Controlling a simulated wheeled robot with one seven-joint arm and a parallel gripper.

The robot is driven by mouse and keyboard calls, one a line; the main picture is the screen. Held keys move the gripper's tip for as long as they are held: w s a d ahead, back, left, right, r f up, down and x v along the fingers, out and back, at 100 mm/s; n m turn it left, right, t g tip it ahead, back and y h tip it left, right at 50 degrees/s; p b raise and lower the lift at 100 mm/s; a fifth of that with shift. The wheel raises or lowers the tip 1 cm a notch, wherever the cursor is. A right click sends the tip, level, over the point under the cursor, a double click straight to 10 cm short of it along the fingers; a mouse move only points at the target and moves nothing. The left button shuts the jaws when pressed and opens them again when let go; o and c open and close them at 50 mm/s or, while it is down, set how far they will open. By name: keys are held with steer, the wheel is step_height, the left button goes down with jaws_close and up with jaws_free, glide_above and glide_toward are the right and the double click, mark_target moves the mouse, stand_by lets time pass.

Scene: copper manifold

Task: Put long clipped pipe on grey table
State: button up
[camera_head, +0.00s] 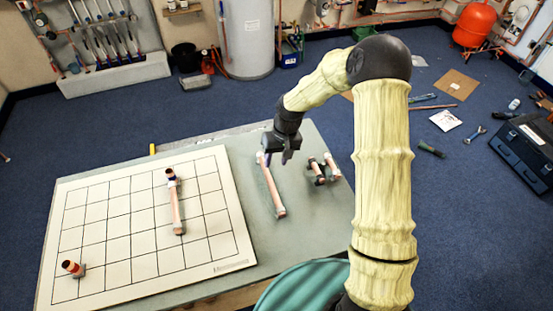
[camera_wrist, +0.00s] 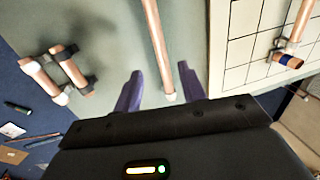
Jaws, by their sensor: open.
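A long copper pipe (camera_head: 270,188) with fittings at its ends lies on the bare right part of the grey table (camera_head: 318,222). It also shows in the wrist view (camera_wrist: 157,45), its near end between my finger lines. My gripper (camera_head: 284,154) is open and empty, over the far end of this pipe. In the wrist view its two purple fingers (camera_wrist: 160,70) stand apart on either side of the pipe end. The height gap is unclear. Another pipe (camera_head: 176,205) with end fittings lies on the white gridded board (camera_head: 105,215), left of my gripper.
A pair of short joined pipes (camera_head: 322,170) lies on the table right of the long pipe; it shows in the wrist view (camera_wrist: 58,72). A short pipe piece (camera_head: 72,267) sits at the board's lower left corner.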

steer(key=s+d+r+m+t+h, duration=0.1)
steer(key=s+d+r, duration=0.5)
steer(key=s, duration=0.3)
steer(key=s+d+r+m+t+h, duration=0.1)
steer(key=s+d+r+m+t, duration=0.1)
steer(key=s+d+r, duration=0.5)
steer(key=s+r, duration=0.2)
steer(key=s, duration=0.1)
steer(key=shift+s, duration=0.2)
